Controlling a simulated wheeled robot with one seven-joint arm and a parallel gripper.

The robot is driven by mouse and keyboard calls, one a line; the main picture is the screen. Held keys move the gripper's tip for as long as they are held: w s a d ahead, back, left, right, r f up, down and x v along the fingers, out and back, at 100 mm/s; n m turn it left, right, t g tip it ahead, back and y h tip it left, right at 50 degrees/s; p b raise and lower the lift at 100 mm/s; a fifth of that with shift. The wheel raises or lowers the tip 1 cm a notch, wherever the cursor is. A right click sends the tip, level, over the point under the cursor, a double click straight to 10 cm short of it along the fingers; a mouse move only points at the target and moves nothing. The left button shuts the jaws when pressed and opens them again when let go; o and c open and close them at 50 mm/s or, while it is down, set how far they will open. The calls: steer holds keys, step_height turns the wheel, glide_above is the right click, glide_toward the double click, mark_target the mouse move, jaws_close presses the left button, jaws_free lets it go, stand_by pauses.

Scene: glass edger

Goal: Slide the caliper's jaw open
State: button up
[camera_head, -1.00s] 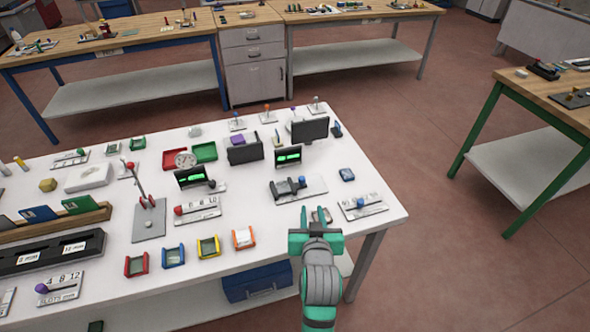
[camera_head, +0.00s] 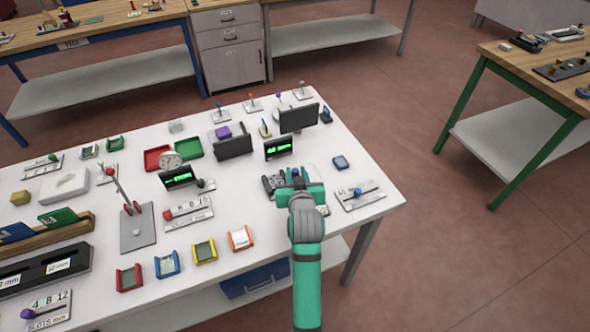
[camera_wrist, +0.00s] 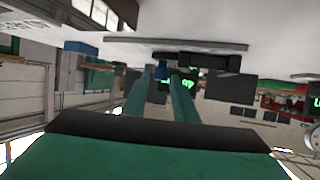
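The caliper (camera_head: 270,186) is a dark tool on a grey plate near the table's right part. My gripper hides much of it in the head view. In the wrist view the scene is upside down; the caliper's dark body (camera_wrist: 200,60) lies along its plate (camera_wrist: 215,46), with a blue knob (camera_wrist: 162,70) on it. My gripper (camera_head: 296,178) is over the caliper's right part. Its two green fingers (camera_wrist: 163,76) stand apart in the wrist view, with the blue knob showing between their tips. I cannot tell whether they touch it.
A display with green digits (camera_head: 278,148) stands just behind the caliper. A small blue block (camera_head: 341,162) and a slider plate (camera_head: 360,195) lie to the right. Dark screens (camera_head: 298,118) stand farther back.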

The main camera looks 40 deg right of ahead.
steer(key=shift+x, duration=1.4)
steer(key=shift+a, duration=0.1)
steer(key=shift+c, duration=0.4)
jaws_close()
steer(key=shift+w, duration=0.1)
